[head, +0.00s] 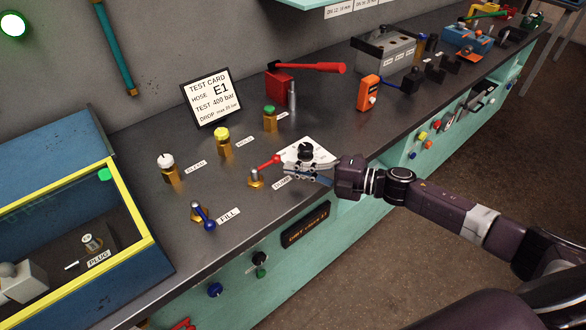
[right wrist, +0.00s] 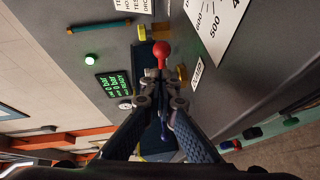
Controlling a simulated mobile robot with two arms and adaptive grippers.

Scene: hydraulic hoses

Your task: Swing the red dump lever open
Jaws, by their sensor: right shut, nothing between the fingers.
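The red dump lever (head: 266,162) sits on a brass valve (head: 256,179) near the front of the bench, beside a partly hidden white label. Its handle points right and slightly back, toward my right gripper (head: 290,170). That gripper is shut and empty, with its fingertips close to the lever's end. In the right wrist view the red knob (right wrist: 162,54) shows just beyond the closed fingertips (right wrist: 160,76). I cannot tell whether they touch. My left gripper is not in view.
A white gauge card (head: 318,151) lies behind my right gripper. The blue fill lever (head: 205,217) is to the front left, and yellow (head: 222,138) and green-topped (head: 270,112) valves stand behind. A yellow-edged blue box (head: 140,245) is at left. A red pump (head: 280,85) stands at the back.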

